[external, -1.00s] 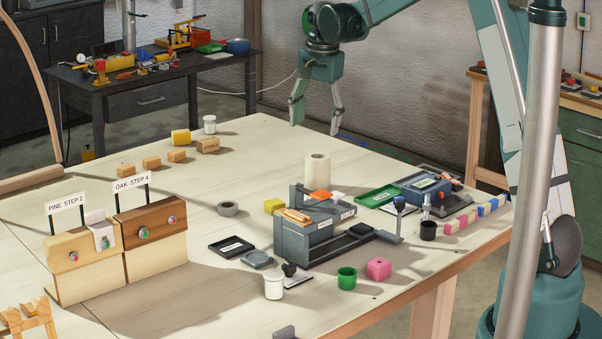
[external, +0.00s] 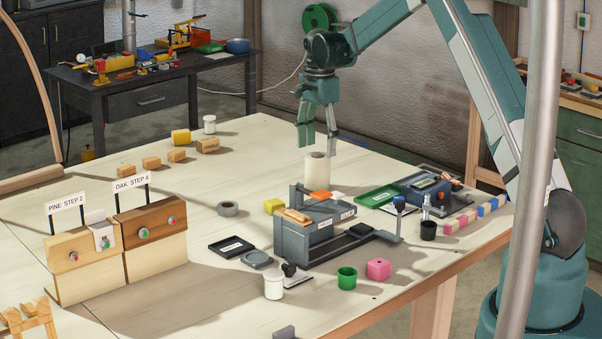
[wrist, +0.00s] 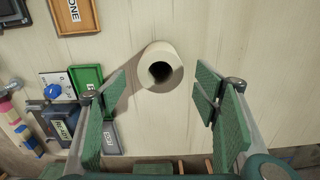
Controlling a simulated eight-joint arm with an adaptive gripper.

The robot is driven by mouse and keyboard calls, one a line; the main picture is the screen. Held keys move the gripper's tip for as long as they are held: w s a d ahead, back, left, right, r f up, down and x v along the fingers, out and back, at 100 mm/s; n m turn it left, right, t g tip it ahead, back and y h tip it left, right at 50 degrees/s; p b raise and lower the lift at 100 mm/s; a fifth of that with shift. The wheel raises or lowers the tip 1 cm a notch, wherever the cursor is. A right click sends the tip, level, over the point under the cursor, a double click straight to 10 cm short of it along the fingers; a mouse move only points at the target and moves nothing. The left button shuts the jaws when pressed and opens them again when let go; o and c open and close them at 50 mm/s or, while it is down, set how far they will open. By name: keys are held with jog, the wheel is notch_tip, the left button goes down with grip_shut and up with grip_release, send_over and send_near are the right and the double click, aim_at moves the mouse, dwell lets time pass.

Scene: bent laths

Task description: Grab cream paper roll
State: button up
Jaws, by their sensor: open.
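The cream paper roll (external: 317,170) stands upright on the pale table, behind the grey tool box. In the wrist view the roll (wrist: 158,56) shows its round top with a dark core hole, ahead of and between the fingers. My gripper (external: 319,150) is open, pointing down, with its fingertips just above and around the top of the roll in the external view. In the wrist view my gripper (wrist: 165,85) has its green-padded fingers wide apart, with nothing between them touching the pads as far as I can see.
The grey tool box (external: 310,232) stands in front of the roll. A green tray (external: 378,196) and a blue-grey device (external: 425,188) lie to its right. The table behind the roll is clear.

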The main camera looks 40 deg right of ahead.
aim_at(318, 169)
jog(key=shift+d+f, duration=0.1)
jog(key=shift+f, duration=0.05)
jog(key=shift+f, duration=1.25)
jog(key=shift+f, duration=2.65)
jog(key=c, duration=1)
